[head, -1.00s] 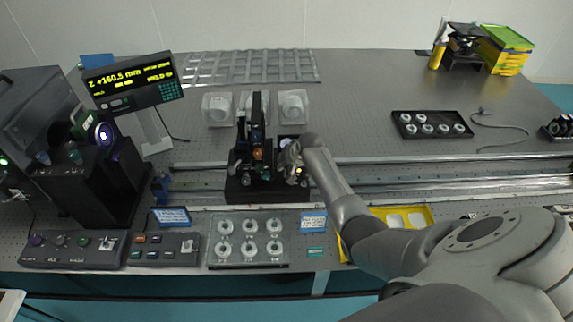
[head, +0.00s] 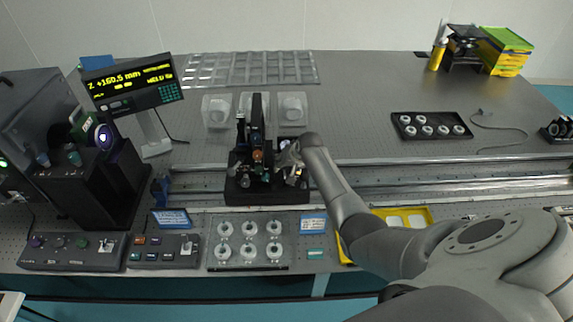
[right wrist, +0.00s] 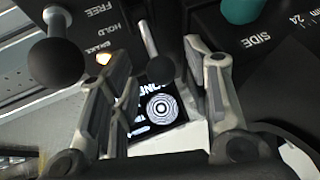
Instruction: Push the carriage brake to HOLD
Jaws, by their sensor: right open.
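The carriage (head: 268,192) is a black fixture on the rail in the middle of the table in the head view. My right gripper (head: 293,165) is at its right side. A lever with a black ball knob (right wrist: 56,62) stands left of my gripper (right wrist: 163,95), outside the fingers. The gripper's fingers are apart. A second black-knobbed lever (right wrist: 160,68) shows between them. I cannot tell for sure which label the brake lever is at. My left gripper is not in view.
A dial or screen with concentric rings (right wrist: 162,108) lies beyond the fingertips. In the head view a tray of white rings (head: 249,255) is in front of the carriage, and a display (head: 132,84) stands back left. The rail (head: 420,178) is clear to the right.

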